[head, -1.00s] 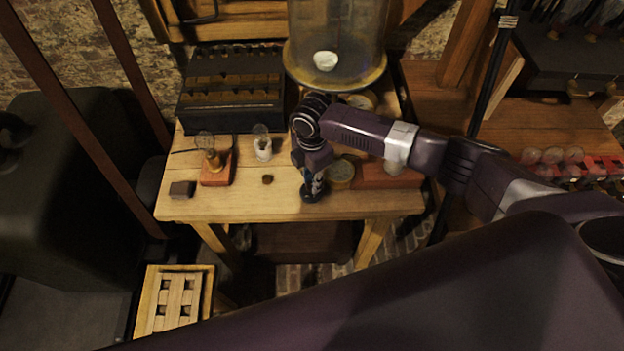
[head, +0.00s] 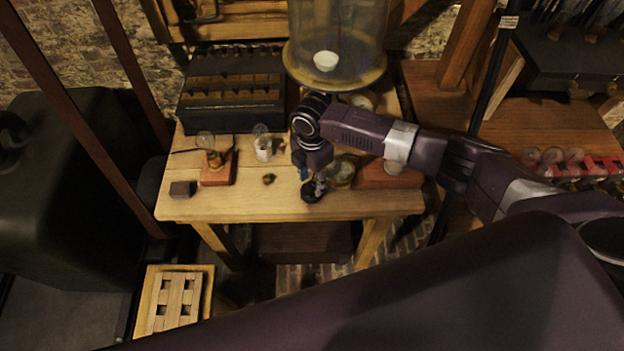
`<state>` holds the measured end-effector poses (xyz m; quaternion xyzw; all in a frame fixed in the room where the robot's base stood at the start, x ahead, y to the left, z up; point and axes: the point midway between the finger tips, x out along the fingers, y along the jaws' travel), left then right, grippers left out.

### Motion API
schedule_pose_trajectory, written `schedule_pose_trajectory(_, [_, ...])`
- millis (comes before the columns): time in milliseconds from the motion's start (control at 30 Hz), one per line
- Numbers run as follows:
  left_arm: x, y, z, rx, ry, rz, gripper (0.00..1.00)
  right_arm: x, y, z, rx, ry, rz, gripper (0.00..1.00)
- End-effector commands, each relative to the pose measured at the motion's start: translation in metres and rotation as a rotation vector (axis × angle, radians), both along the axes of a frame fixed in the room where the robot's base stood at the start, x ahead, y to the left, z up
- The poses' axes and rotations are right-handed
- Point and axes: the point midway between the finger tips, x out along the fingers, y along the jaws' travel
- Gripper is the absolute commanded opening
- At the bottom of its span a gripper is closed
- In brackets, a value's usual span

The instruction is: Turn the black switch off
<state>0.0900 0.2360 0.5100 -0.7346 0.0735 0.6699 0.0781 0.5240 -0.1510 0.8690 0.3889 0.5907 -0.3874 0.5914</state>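A small round black thing (head: 311,194), which looks like the black switch, sits near the front edge of the wooden table (head: 240,209). My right gripper (head: 318,185) points down right over it, at or very near its top. The gripper hides part of it, so I cannot see its lever position or whether they touch. The fingers are small and dark here, and I cannot tell whether they are open or shut. My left gripper is not in view.
A bulb on a red-brown base (head: 216,175), a dark block (head: 182,189) and a small brown knob (head: 268,179) stand to the left. A glass jar (head: 335,45) and a black battery box (head: 232,92) stand behind. A round brass-coloured item (head: 343,172) is close on the right.

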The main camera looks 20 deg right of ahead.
Motion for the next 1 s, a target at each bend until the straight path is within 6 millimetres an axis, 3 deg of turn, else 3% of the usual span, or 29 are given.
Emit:
schedule_pose_trajectory(333, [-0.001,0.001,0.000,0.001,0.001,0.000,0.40,0.000,0.000,0.009,0.000,-0.001,0.000,0.38])
schedule_pose_trajectory(800, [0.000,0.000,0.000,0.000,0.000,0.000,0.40,0.000,0.000,0.100,0.000,-0.002,0.001,0.38])
schedule_pose_trajectory(1000, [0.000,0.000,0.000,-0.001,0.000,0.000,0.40,0.000,0.000,0.117,0.000,0.001,0.000,0.38])
